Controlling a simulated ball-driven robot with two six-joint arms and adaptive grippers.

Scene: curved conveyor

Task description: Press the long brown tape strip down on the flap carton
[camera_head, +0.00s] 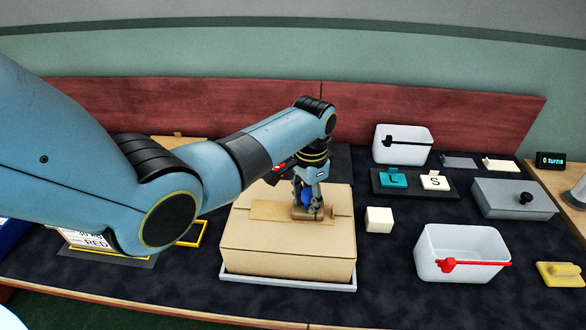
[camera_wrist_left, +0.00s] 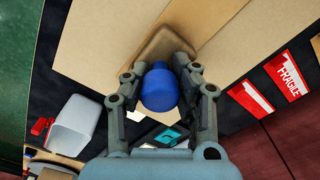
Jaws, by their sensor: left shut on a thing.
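The flap carton (camera_head: 285,245) is a closed tan box standing on a pale tray (camera_head: 290,282) in the middle of the table. The long brown tape strip (camera_head: 272,211) lies along its top, slightly darker than the cardboard. My left gripper (camera_head: 308,198) is over the right part of the carton top, pointing down. It is shut on the blue knob (camera_wrist_left: 159,88) of a hand tool with a brown block base (camera_wrist_left: 165,45). The block is at the right end of the visible strip, seemingly touching the carton top. It hides what lies beneath. My right gripper is out of view.
A white cube (camera_head: 379,219) stands close to the carton's right. White bins (camera_head: 440,262) (camera_head: 403,155), a grey lidded box (camera_head: 515,200) and a yellow block (camera_head: 560,274) stand further right. FRAGILE labels (camera_wrist_left: 290,77) show beside the carton in the wrist view.

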